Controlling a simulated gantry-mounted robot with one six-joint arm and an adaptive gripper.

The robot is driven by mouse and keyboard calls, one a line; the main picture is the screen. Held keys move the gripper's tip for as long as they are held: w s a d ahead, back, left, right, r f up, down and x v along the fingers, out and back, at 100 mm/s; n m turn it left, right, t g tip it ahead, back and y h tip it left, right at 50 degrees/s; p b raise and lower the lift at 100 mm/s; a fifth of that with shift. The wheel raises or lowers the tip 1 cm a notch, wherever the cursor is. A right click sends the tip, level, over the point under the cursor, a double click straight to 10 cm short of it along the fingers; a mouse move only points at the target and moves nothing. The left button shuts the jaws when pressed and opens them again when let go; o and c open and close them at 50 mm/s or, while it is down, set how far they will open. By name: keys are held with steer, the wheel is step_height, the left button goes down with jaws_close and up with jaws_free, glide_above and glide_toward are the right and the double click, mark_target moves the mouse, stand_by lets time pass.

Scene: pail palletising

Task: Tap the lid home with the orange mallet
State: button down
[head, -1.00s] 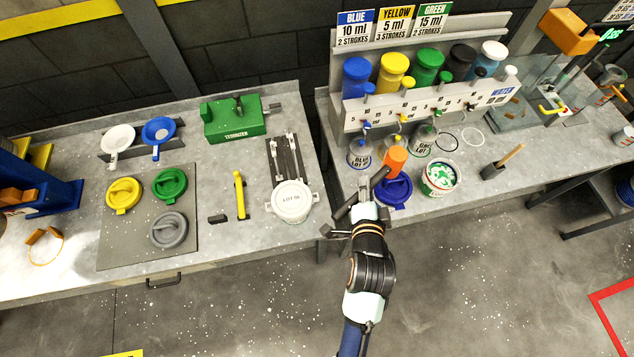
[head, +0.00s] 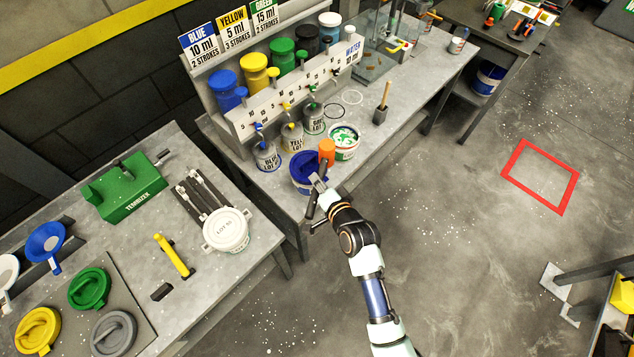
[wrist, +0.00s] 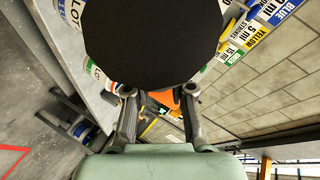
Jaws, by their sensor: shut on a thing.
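My gripper (head: 320,184) is shut on the orange mallet, whose orange head (head: 327,150) shows beyond the fingers. A dark bar, seemingly the handle (head: 311,206), shows beside the gripper. In the wrist view my gripper (wrist: 160,93) has orange between its fingers, and a large black round end, probably the handle's, blocks much of the picture. A pail with a blue lid (head: 303,168) stands at the near edge of the dosing bench, just left of the mallet head. The mallet partly covers the lid; I cannot tell whether they touch or how the lid is seated.
An open pail with green and white contents (head: 344,141) stands close right of the mallet. Small labelled pails (head: 292,137) stand behind, under the dispenser rack (head: 290,100). A white lidded pail (head: 228,230) is on the left bench. Open floor lies at the right.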

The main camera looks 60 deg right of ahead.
steer(key=shift+f+b, duration=0.55)
steer(key=shift+f, duration=0.4)
step_height(320, 180, up, 3)
steer(key=p, duration=0.3)
steer(key=shift+f, duration=0.35)
